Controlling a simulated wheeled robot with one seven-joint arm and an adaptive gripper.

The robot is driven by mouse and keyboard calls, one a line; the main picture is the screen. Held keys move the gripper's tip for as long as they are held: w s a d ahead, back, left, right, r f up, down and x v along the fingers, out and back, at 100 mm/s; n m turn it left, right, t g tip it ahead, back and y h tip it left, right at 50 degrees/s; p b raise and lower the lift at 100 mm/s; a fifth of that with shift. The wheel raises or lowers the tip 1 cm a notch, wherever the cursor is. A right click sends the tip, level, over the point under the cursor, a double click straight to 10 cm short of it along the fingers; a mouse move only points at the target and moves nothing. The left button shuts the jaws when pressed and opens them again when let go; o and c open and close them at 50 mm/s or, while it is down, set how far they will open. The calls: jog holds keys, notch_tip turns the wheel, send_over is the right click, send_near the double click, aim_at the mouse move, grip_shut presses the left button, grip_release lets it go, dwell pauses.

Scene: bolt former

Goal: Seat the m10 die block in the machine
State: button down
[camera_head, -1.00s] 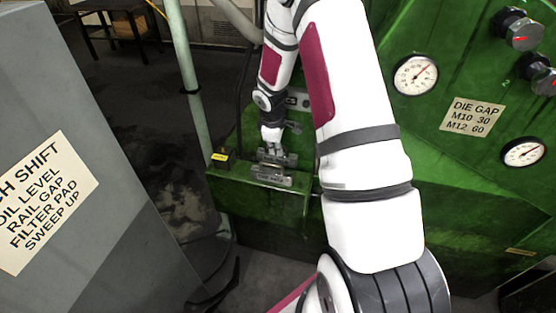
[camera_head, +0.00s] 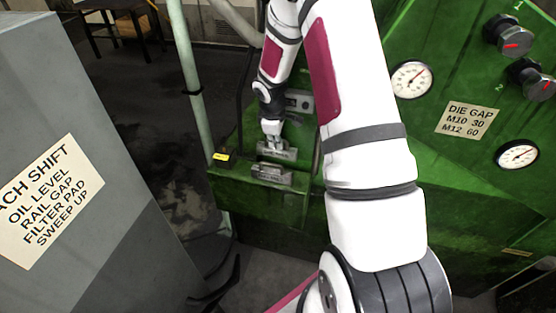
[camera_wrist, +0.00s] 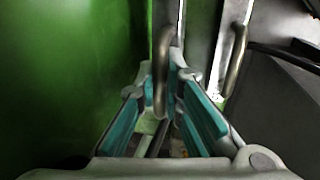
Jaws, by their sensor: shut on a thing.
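My gripper (camera_head: 272,142) is at the green machine's ledge, pointing down, with a grey metal die block (camera_head: 277,150) directly below its fingers. The block's marking is too small to read. In the wrist view, the gripper's teal-padded fingers (camera_wrist: 160,115) are closed in around a bronze bar handle (camera_wrist: 160,65). A second, similar handle (camera_wrist: 236,62) stands to the right, outside the fingers. Another grey block (camera_head: 271,174) sits just in front of the held one. Whether the held block touches the surface below cannot be told.
The green machine (camera_head: 460,200) fills the right, with gauges, knobs and a die gap label (camera_head: 467,121). A yellow-topped small box (camera_head: 221,158) is at the ledge's left. A pale post (camera_head: 190,80) and a grey cabinet (camera_head: 60,110) stand left.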

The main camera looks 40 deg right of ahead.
jog(key=shift+r+p, duration=0.3)
jog(key=shift+r, duration=0.45)
